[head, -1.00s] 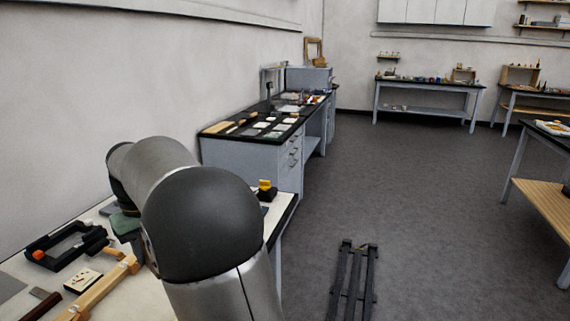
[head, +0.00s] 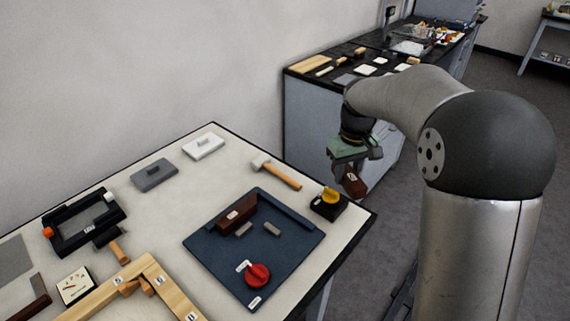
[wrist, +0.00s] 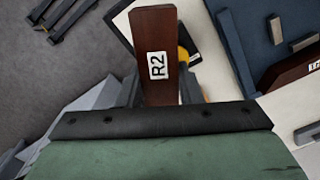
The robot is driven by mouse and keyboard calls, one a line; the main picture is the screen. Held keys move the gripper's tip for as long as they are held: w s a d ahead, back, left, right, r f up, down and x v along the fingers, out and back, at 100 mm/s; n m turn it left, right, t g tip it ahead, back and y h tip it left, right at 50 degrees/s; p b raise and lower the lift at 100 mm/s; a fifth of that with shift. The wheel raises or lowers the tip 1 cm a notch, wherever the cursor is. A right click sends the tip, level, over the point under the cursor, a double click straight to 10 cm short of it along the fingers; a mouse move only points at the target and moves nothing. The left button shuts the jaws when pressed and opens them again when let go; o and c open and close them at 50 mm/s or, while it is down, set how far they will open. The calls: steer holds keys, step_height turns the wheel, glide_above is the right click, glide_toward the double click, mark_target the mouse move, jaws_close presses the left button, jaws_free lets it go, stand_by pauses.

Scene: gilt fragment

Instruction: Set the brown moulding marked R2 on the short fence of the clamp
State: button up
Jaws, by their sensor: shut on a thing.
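My gripper (head: 350,163) is shut on the brown moulding marked R2 (head: 354,183), held in the air beyond the right edge of the white table. In the wrist view the moulding (wrist: 160,85) points away from the jaws, its R2 label facing the camera. The blue plate (head: 215,255), which looks like the clamp, lies on the table to the left, apart from my gripper. It has a raised blue edge along its far right side, a red knob (head: 258,275) and two grey blocks. Another labelled brown moulding (head: 236,214) rests on it. I cannot tell which fence is the short one.
A black block with a yellow knob (head: 329,199) sits at the table's right corner, between plate and gripper. A mallet (head: 278,174) lies behind the plate. A black frame clamp (head: 85,222) and a wooden frame (head: 150,275) are at left. A dark-topped bench stands behind.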

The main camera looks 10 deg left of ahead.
mark_target(276, 216)
steer(key=s+a+f+n+p, duration=0.1)
steer(key=s+a+n+p, duration=0.15)
steer(key=a, duration=0.65)
steer(key=s+a+f+n+p, duration=0.1)
steer(key=s+a+n+p, duration=0.2)
steer(key=a, duration=0.5)
steer(key=shift+s+f+b, duration=0.25)
steer(key=shift+f+b, duration=1.25)
steer(key=shift+f, duration=0.4)
steer(key=shift+s+f+b, duration=0.2)
steer(key=shift+f+b, duration=1.3)
steer(key=shift+f, duration=0.35)
steer(key=shift+f, duration=0.25)
